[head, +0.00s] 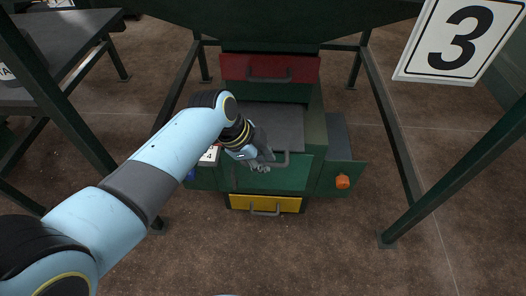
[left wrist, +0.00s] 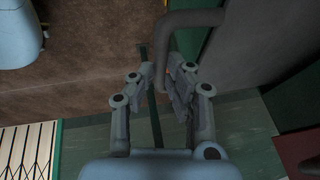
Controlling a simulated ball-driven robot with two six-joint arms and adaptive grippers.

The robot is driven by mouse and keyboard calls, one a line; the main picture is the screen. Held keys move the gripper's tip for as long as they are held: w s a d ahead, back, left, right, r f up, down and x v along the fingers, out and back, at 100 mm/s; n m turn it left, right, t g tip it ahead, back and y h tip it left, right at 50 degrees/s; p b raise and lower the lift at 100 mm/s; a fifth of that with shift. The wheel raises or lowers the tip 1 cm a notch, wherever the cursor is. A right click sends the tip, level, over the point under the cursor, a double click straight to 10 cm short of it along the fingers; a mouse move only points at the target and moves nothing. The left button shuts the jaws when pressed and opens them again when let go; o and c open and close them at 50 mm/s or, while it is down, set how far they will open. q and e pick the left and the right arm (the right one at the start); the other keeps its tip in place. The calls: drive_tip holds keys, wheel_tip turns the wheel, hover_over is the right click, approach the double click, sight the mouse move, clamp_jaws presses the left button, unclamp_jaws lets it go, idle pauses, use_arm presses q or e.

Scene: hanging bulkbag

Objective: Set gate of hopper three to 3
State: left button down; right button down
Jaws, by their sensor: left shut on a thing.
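The sign with a black 3 (head: 460,38) hangs at the top right beside the hopper frame. Below the dark green hopper is a grey gate plate (head: 280,122) in a green housing (head: 296,172). The gate's grey handle (left wrist: 190,18) is a bent bar at the plate's front edge. My left gripper (head: 262,163) is at that handle and shut on it. In the left wrist view the fingers (left wrist: 162,85) have the bar between them. A white plate with a 4 (head: 209,156) shows left of my gripper; my arm hides part of it. My right gripper is not in view.
A red drawer-like front (head: 269,67) with a handle is above the gate. A yellow one (head: 265,203) is below. An orange knob (head: 343,182) is on the right of the housing. Green frame legs (head: 398,150) stand on both sides. The brown floor in front is clear.

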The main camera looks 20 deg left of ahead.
use_arm(q)
drive_tip(key=c, duration=1.3)
unclamp_jaws()
drive_tip(key=shift+c, duration=0.2)
drive_tip(key=v, duration=1.2)
drive_tip(key=shift+s, duration=0.1)
